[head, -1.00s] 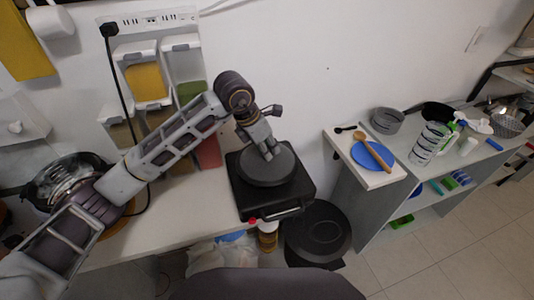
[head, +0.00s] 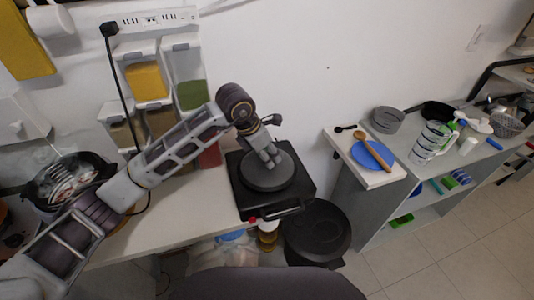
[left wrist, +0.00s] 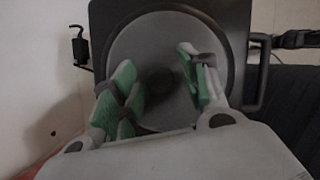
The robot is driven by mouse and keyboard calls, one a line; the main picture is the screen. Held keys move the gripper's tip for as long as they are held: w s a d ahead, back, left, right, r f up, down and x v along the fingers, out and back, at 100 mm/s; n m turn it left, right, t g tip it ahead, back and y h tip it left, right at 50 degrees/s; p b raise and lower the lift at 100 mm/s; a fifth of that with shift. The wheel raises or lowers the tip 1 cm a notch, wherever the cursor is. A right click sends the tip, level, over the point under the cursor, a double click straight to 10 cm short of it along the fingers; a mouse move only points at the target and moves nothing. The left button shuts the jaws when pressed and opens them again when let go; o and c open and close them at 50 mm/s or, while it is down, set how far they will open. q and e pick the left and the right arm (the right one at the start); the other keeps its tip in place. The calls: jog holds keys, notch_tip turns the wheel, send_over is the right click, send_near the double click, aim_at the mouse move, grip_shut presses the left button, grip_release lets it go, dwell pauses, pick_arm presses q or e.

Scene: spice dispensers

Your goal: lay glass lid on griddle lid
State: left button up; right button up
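The glass lid (head: 284,172) is a round, dark grey disc. It lies flat on top of the black griddle lid (head: 300,190), whose front handle faces the table's edge. In the left wrist view the glass lid (left wrist: 170,38) has a dark, blurred knob at its middle, and the griddle lid (left wrist: 236,20) shows around it. My left gripper (head: 270,162) is over the glass lid. Its green-padded fingers (left wrist: 158,82) are spread to either side of the knob, with gaps visible, so it looks open. My right gripper is in neither view.
Spice dispensers (head: 148,82) hang on the wall behind my left arm. A dark pan (head: 48,180) stands at the left. A lower shelf unit (head: 400,205) at the right carries a blue plate (head: 372,156) and dishes. A black bin (head: 316,232) stands beside the table.

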aim_at(262, 164)
pick_arm(q)
jog(key=shift+r, duration=0.2)
jog(key=shift+a+r, duration=0.1)
jog(key=shift+r, duration=0.2)
jog(key=v, duration=0.4)
jog(key=shift+a+r, duration=0.1)
jog(key=shift+r, duration=0.05)
jog(key=v, duration=0.7)
jog(key=shift+b, duration=0.35)
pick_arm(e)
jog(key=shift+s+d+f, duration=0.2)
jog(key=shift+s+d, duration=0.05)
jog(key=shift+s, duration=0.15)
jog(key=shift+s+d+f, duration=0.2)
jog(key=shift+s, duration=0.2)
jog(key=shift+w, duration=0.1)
